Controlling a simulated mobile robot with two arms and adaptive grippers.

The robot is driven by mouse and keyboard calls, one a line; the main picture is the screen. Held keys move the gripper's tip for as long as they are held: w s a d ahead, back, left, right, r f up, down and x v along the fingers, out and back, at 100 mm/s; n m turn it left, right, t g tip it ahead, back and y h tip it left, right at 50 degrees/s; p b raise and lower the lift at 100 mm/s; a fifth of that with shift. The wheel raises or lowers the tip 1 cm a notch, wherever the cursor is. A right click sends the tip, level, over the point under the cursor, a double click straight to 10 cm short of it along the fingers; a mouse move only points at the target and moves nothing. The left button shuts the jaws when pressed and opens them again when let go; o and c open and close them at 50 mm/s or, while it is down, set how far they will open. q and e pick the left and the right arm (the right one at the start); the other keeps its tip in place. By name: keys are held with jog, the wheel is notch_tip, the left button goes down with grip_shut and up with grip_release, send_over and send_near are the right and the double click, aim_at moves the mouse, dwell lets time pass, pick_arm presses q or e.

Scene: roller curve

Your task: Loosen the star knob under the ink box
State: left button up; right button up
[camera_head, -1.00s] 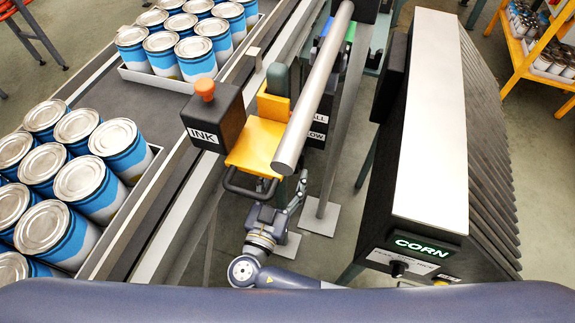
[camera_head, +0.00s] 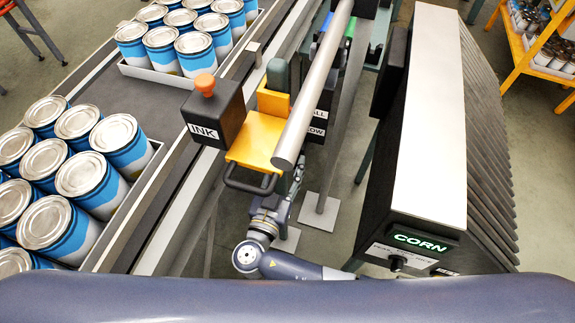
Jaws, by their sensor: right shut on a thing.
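The black ink box (camera_head: 214,116), labelled INK and topped by an orange knob (camera_head: 205,85), stands beside the conveyor rail. A yellow bracket (camera_head: 258,139) with a dark loop handle (camera_head: 248,186) adjoins it on the right. The star knob is hidden beneath these parts. My right gripper (camera_head: 293,180) reaches up from below, under the bracket's near right edge. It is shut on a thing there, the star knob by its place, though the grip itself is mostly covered. My left gripper is not in view.
A grey metal tube (camera_head: 315,85) runs close above and right of the gripper. Trays of blue cans (camera_head: 82,174) stand on the conveyor at left. A dark machine with a CORN display (camera_head: 420,240) stands at right.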

jog(key=shift+r+n, duration=0.15)
jog(key=shift+n, duration=6.45)
jog(key=shift+r+n, duration=0.1)
jog(key=shift+n, duration=6.5)
